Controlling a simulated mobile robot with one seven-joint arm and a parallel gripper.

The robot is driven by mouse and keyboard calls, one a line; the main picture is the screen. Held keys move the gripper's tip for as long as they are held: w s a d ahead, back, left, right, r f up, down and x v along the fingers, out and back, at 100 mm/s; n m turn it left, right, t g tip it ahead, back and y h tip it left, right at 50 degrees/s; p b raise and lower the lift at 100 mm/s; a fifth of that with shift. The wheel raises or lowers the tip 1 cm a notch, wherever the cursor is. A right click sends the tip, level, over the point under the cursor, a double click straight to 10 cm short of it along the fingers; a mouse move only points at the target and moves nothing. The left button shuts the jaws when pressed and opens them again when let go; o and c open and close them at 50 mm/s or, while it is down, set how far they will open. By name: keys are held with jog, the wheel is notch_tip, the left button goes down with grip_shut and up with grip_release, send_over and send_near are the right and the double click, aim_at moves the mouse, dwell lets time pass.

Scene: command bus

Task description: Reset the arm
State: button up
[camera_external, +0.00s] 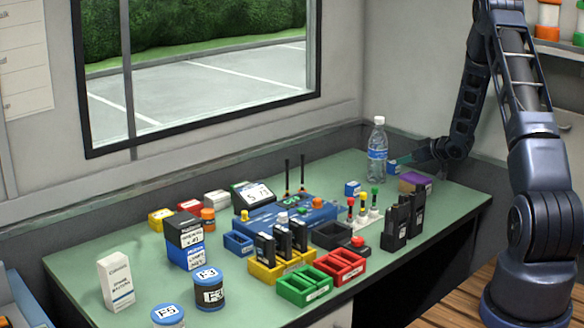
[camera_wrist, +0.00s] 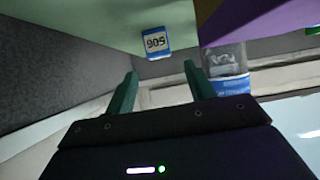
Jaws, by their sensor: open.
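My gripper (camera_external: 408,161) is at the back right of the green table (camera_external: 150,215), close to the surface, beside the water bottle (camera_external: 377,152). In the wrist view my gripper (camera_wrist: 160,72) has its two green fingers apart, with nothing held between them. A small blue-and-white box (camera_wrist: 156,42) with upside-down lettering lies beyond the fingertips. The bottle (camera_wrist: 226,68) stands just past the right finger in that view. My arm is bent, its forearm reaching down to the table.
A purple-topped box (camera_external: 414,182) sits close by my gripper. A small blue box (camera_external: 352,188) and black radios (camera_external: 403,220) stand nearby. Colored trays (camera_external: 305,287), battery packs and jars crowd the front and middle. The window wall (camera_external: 345,110) borders the back.

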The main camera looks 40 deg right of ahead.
jog(key=w+a+r+m+g+h, duration=0.1)
jog(key=a+r, duration=0.2)
jog(key=r, duration=0.6)
jog(key=a+r+m+h, duration=0.15)
jog(key=a+r, duration=0.25)
jog(key=r, duration=0.5)
jog(key=w+a+r+m+g+h, duration=0.1)
jog(key=a+r+h, duration=0.15)
jog(key=r, duration=0.65)
jog(key=s+a+r+g, duration=0.1)
jog(key=s+a+r, duration=0.45)
jog(key=a, duration=0.25)
jog(key=s+a+r+g, duration=0.1)
jog(key=s+a+r, duration=0.3)
jog(key=s+a, duration=0.3)
jog(key=s+a+n+g+y, duration=0.1)
jog(key=s+a+y, duration=0.1)
jog(key=s+a, duration=1)
jog(key=s+a+f+n+g+y, duration=0.1)
jog(key=s+a+n+g+y, duration=0.1)
jog(key=s+a, duration=0.9)
jog(key=s+y, duration=0.1)
jog(key=s, duration=0.7)
jog(key=shift+s+a+f+g, duration=0.15)
jog(key=shift+a+f+g, duration=0.15)
jog(key=shift+a, duration=0.1)
